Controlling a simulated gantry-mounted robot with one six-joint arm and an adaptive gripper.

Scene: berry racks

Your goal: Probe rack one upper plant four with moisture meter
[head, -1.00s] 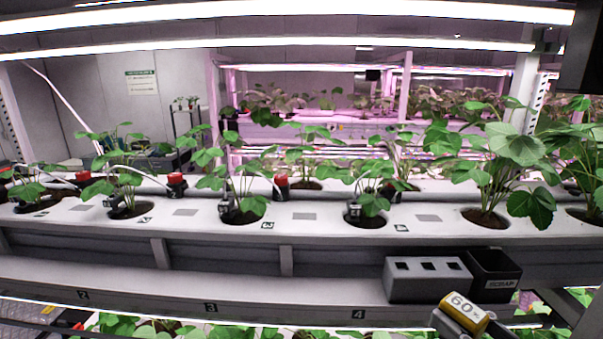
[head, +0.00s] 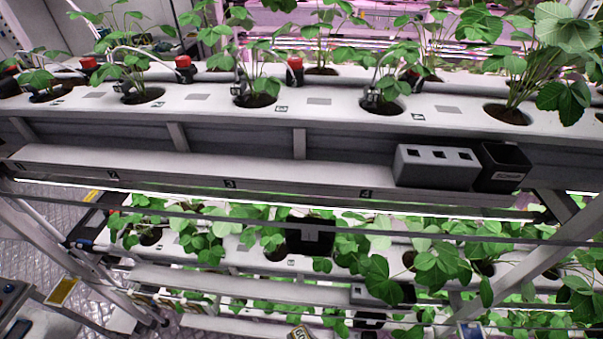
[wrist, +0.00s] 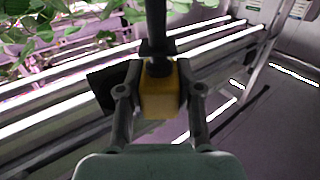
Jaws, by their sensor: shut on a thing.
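My gripper (wrist: 160,85) is shut on the yellow body of the moisture meter (wrist: 160,100) in the wrist view. The meter's black shaft extends toward the top of that view, and its tip is out of sight. On the upper trough (head: 330,118), the plant (head: 385,75) beside the label that looks like 4 grows from a round hole with dark soil. The meter is well apart from this plant. A small metallic clip-like device is at its stem.
A grey holder (head: 437,165) with three square holes and a black bin (head: 503,166) stand on the ledge, right of ledge label 4. Lower plant tiers lie below. Red-capped parts (head: 185,68) and white tubes line the upper trough's back.

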